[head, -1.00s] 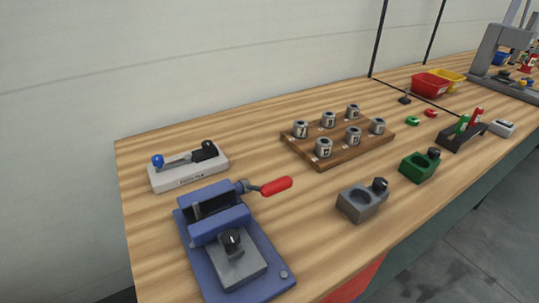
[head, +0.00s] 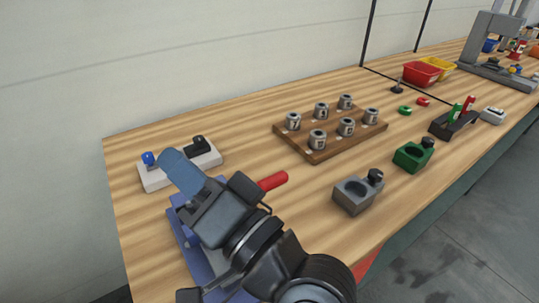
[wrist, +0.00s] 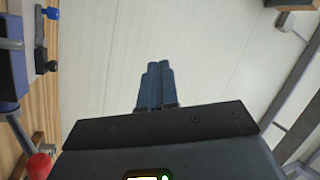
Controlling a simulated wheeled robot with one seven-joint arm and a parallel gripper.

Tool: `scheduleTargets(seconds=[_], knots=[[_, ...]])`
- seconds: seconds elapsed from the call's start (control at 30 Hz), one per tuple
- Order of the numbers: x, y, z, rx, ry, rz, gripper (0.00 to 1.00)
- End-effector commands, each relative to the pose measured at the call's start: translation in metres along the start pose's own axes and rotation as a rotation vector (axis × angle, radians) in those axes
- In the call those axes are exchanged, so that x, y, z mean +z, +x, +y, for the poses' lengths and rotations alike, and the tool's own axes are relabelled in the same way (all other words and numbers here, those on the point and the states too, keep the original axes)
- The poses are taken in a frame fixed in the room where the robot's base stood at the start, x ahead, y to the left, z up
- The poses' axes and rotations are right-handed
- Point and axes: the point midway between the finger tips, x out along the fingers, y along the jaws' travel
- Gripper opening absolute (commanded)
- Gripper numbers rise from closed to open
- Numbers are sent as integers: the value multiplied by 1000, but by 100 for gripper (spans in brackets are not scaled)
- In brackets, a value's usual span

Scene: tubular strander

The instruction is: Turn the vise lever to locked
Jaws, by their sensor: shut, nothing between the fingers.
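The blue vise (head: 184,246) stands at the near left of the bench, mostly hidden behind my arm in the head view. Its lever has a red handle (head: 273,181) that points right, away from the vise body. The red handle also shows at the lower left of the wrist view (wrist: 40,165), with part of the blue vise (wrist: 11,85) at the left edge. My gripper (head: 172,160) is above the vise, pointing toward the back left. Its two blue fingers (wrist: 158,84) are together and empty, apart from the lever.
A pale block with a blue knob and black part (head: 150,178) lies behind the gripper. A wooden rack (head: 318,154) of numbered cylinders, a grey block (head: 350,196) and a green block (head: 411,156) stand to the right. Bare bench lies between rack and grey block.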

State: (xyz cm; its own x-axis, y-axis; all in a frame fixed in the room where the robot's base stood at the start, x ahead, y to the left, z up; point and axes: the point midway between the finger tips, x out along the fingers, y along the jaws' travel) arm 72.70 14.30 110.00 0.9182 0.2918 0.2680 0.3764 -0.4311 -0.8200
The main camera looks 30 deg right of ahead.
Motion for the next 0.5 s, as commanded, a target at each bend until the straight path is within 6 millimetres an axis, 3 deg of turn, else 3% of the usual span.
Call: scheduleTargets(seconds=[0.03, 0.2, 0.5], knots=[[-6, 17, -14, -50, 15, -14, 0], [-11, 60, -58, -193, 73, -108, 0], [-8, 105, -130, -375, 84, -362, 0]])
